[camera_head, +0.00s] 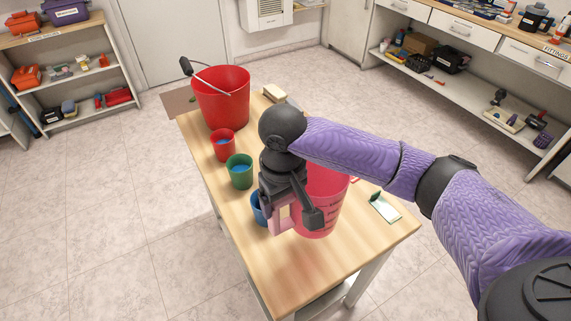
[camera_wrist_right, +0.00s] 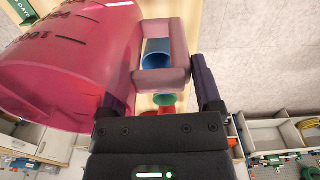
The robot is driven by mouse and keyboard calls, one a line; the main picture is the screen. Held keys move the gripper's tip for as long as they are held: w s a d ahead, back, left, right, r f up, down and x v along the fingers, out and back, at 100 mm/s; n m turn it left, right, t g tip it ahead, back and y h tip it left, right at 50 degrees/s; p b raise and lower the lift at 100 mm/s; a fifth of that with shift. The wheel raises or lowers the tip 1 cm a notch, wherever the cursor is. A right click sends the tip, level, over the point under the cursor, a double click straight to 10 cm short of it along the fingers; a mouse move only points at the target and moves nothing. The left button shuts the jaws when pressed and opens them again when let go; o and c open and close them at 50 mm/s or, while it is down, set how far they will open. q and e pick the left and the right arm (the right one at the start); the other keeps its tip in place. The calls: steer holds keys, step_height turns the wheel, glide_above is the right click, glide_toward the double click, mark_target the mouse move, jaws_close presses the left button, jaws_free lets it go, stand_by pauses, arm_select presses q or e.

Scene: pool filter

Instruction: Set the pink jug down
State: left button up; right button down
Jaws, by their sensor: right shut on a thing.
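The pink jug (camera_head: 330,195) is see-through with dark graduation marks and stands upright at the near part of the wooden table (camera_head: 375,240). My right gripper (camera_head: 288,208) is shut on its handle (camera_head: 282,226), on the left side of the jug. In the right wrist view the jug (camera_wrist_right: 70,65) fills the upper left, and its pink handle (camera_wrist_right: 180,75) lies between the fingers (camera_wrist_right: 158,95). My arm hides part of the jug's top. I cannot tell whether its base touches the table. My left gripper is not in view.
A blue cup (camera_head: 257,212), partly hidden, is close beside the gripper. A green cup (camera_head: 240,175), a red cup (camera_head: 222,150) and a red bucket (camera_head: 222,105) line the table's left side. A small card (camera_head: 384,209) lies right of the jug. The table's near end is clear.

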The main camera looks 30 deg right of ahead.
step_height(320, 180, down, 10)
steer(key=b, duration=0.3)
steer(key=shift+b, duration=0.35)
jaws_free()
step_height(320, 180, up, 12)
steer(key=p, duration=0.4)
steer(key=shift+s+p, duration=0.1)
steer(key=shift+p, duration=0.3)
steer(key=shift+r, duration=0.15)
